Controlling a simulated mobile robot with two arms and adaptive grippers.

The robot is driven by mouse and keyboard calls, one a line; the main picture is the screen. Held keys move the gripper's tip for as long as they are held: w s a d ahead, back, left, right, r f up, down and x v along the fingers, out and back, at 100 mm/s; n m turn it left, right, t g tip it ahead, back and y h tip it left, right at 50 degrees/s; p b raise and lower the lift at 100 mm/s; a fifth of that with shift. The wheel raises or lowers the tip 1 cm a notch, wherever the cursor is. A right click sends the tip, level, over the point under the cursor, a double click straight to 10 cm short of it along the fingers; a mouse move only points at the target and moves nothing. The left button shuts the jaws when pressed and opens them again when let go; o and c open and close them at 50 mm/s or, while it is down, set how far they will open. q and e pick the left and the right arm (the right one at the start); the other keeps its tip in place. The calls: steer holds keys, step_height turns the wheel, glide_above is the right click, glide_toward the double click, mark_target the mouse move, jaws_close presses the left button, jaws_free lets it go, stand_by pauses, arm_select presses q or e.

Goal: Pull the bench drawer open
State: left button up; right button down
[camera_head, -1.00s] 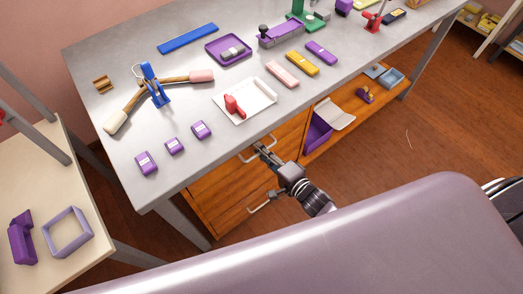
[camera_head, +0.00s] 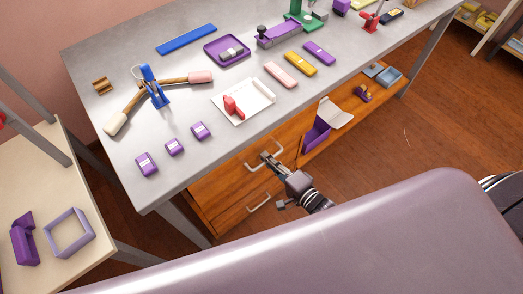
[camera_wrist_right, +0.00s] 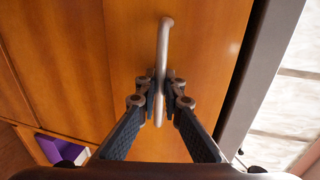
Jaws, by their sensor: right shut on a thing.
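The bench (camera_head: 215,120) has a wooden cabinet under its front edge with an upper drawer (camera_head: 226,178) and a lower drawer (camera_head: 232,212). The upper drawer front appears to stand a little out from under the bench top. My right gripper (camera_head: 268,158) is shut on the upper drawer's handle (camera_head: 256,165). In the right wrist view the metal handle (camera_wrist_right: 165,45) runs between the two fingertips (camera_wrist_right: 160,95), against the wooden drawer front (camera_wrist_right: 205,50). The lower drawer's handle (camera_head: 258,203) is free. The drawer's inside cannot be seen. My left gripper is out of view.
A tray with a red item (camera_head: 243,103) and several purple blocks (camera_head: 174,146) lie on the bench top. An open shelf (camera_head: 350,112) with a purple box is right of the drawers. A side table (camera_head: 30,180) stands at left. Bare floor lies in front of the shelf.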

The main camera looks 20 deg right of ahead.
steer(key=f+p+v, duration=0.1)
steer(key=f+v, duration=0.1)
steer(key=v, duration=1)
steer(key=s+f+p+v, duration=0.1)
steer(key=f+v, duration=0.2)
steer(key=v, duration=0.9)
steer(key=shift+s+d, duration=0.25)
steer(key=shift+s, duration=0.1)
steer(key=c, duration=2.3)
jaws_free()
steer(key=shift+c, duration=0.2)
steer(key=v, duration=1.2)
steer(key=shift+f, duration=0.1)
